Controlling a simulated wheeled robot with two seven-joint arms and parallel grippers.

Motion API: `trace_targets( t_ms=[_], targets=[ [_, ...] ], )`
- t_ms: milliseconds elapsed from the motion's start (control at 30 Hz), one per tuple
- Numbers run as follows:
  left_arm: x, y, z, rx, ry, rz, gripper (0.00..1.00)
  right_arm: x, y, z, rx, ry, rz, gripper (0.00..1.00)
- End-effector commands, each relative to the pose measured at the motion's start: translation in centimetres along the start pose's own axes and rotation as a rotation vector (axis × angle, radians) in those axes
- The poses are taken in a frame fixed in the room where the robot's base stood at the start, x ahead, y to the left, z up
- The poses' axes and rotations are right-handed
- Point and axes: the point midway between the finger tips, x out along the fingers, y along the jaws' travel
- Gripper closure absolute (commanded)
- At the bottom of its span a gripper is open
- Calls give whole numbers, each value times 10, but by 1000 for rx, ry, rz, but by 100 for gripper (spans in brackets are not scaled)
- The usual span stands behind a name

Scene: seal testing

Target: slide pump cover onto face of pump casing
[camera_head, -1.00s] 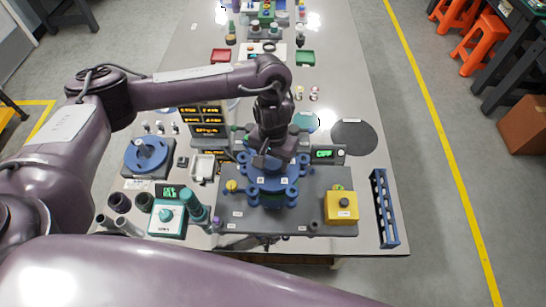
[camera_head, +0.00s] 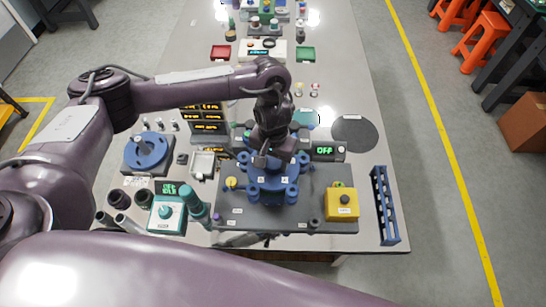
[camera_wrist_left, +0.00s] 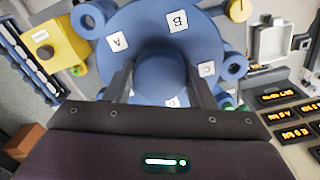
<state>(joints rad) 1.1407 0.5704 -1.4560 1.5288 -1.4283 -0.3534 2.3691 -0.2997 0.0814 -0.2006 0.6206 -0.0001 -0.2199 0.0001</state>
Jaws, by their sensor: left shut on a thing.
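The pump cover (camera_wrist_left: 200,43) is a blue disc with white lettered labels and a round central boss. My left gripper (camera_head: 265,160) points down at it, and in the left wrist view its fingers (camera_wrist_left: 160,85) are shut on the boss. The cover (camera_head: 271,182) is over the pump casing on the grey base plate (camera_head: 318,190). Blue round lugs (camera_wrist_left: 235,66) stand out around the disc. The arm and cover hide most of the casing, so I cannot tell whether a gap is left between the two. My right gripper is not in view.
A yellow button box (camera_head: 341,205) is at the plate's right and a blue rack (camera_head: 384,205) beyond it. A teal device (camera_head: 167,213) and dark cylinders are at front left. A blue disc (camera_head: 147,150) on a stand is at left. A display (camera_head: 325,151) sits behind the plate.

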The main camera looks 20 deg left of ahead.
Motion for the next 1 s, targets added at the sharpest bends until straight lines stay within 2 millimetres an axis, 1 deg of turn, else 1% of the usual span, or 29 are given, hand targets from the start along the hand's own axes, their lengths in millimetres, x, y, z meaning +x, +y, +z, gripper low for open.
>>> trace_targets(
  t_ms=[233, 633, 1000],
  targets=[
    [-1, 0, -1, 0, 2, 1, 96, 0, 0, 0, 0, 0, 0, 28],
    [10, 0, 0, 1, 1, 1, 96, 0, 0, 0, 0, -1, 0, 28],
    [11, 0, -1, 1, 2, 1, 96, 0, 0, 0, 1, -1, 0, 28]
  ],
)
